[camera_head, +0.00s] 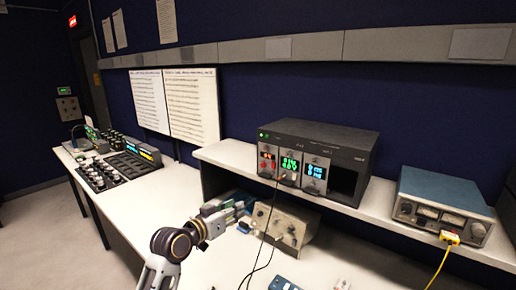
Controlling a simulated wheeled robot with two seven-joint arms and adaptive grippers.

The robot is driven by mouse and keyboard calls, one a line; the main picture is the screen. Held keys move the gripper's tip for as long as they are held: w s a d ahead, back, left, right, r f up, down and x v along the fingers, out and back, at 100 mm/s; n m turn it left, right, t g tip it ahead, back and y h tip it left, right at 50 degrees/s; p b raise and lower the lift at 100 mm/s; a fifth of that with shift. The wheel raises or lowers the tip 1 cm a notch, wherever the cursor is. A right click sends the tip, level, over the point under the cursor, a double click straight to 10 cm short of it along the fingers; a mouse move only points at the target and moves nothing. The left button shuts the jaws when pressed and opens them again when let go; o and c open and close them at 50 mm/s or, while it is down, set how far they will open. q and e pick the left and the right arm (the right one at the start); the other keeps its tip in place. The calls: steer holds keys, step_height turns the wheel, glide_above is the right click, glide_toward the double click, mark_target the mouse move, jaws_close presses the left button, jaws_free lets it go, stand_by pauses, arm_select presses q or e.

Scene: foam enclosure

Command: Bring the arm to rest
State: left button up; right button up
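My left arm (170,243) comes in from the bottom, left of centre, and reaches up and to the right over the white bench (150,205). My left gripper (230,215) is at its end, in front of the instruments at the middle of the bench. It is small and overlaps grey and blue parts there, so I cannot tell whether its fingers are open or shut, or touching anything. My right gripper is not in view.
A beige instrument (284,228) stands just right of the gripper, below a raised shelf (237,155). The shelf carries a black rack unit (318,133) and a blue-grey instrument (443,203) with a yellow cable. Mixer-like consoles (100,172) stand far left. The bench between is clear.

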arm_select(q)
steer(key=s+a+f+n+g+y, duration=0.1)
steer(key=s+a+f+g+y, duration=0.15)
steer(key=s+f, duration=0.55)
steer(key=s+a+f+g+y, duration=0.25)
steer(key=s+f, duration=0.25)
steer(key=f, duration=0.4)
steer(key=s+a+f+g+y, duration=0.1)
steer(key=s+a+f+g, duration=0.15)
steer(key=s, duration=0.35)
steer(key=s+a+f+n+g+y, duration=0.1)
steer(key=s+a+f, duration=0.25)
steer(key=s, duration=0.25)
steer(key=s+a+f+g+y, duration=0.1)
steer(key=s+a+f, duration=0.25)
steer(key=s, duration=0.25)
step_height(320, 180, down, 32)
steer(key=s+f+g, duration=0.1)
steer(key=s, duration=0.2)
steer(key=s+a+f, duration=0.1)
steer(key=s+f, duration=0.8)
steer(key=s, duration=0.2)
steer(key=s+a+f+g, duration=0.1)
steer(key=s+a+f, duration=0.1)
steer(key=s+f, duration=0.8)
steer(key=shift+s+a+f, duration=0.25)
steer(key=shift+s+f, duration=0.05)
steer(key=shift+s, duration=0.3)
steer(key=shift+w+g, duration=0.15)
steer(key=shift+g, duration=0.1)
